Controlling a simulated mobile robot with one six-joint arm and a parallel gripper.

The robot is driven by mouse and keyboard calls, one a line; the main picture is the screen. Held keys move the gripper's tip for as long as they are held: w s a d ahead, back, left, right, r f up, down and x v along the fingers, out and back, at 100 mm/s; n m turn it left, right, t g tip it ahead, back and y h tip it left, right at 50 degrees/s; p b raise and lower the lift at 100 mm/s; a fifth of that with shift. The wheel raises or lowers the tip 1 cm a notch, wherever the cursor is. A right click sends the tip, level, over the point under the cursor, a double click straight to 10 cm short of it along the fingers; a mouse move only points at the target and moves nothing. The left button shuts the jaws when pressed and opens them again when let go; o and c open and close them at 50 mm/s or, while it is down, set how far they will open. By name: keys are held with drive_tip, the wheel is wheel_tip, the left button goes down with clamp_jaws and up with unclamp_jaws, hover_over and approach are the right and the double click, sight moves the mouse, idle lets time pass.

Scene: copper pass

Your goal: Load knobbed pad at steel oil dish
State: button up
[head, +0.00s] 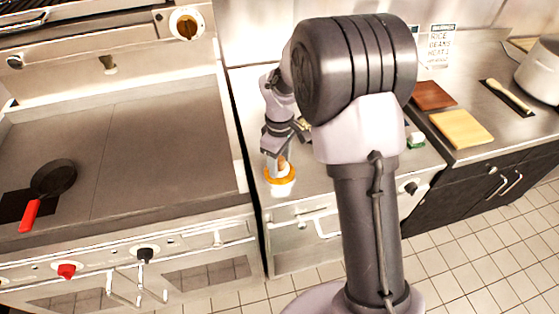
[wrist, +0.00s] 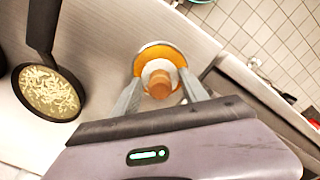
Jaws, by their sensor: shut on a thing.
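The knobbed pad (wrist: 158,78), white with a brown wooden knob, is between the fingers of my gripper (wrist: 160,88) in the wrist view. My gripper (head: 281,158) is shut on its knob and points down in the head view. The steel oil dish (wrist: 165,47), round with orange oil inside, is directly around and below the pad. In the head view the dish (head: 281,178) stands near the front edge of the steel counter. The pad appears to be within the dish's outline; I cannot tell whether it touches the oil.
A dark pan of pale shreds (wrist: 50,92) stands beside the dish. A red-handled pan (head: 54,178) is on the griddle at left. A brown board (head: 432,95), a yellow board (head: 462,128) and a pot (head: 541,72) are at right. My arm hides part of the counter.

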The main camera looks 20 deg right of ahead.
sight(280, 159)
drive_tip(key=shift+s+f, duration=0.1)
drive_tip(key=shift+f, duration=0.5)
idle(1.4)
drive_tip(key=shift+r, duration=0.15)
wheel_tip(280, 159, up, 7)
drive_tip(key=p, duration=0.6)
idle(0.4)
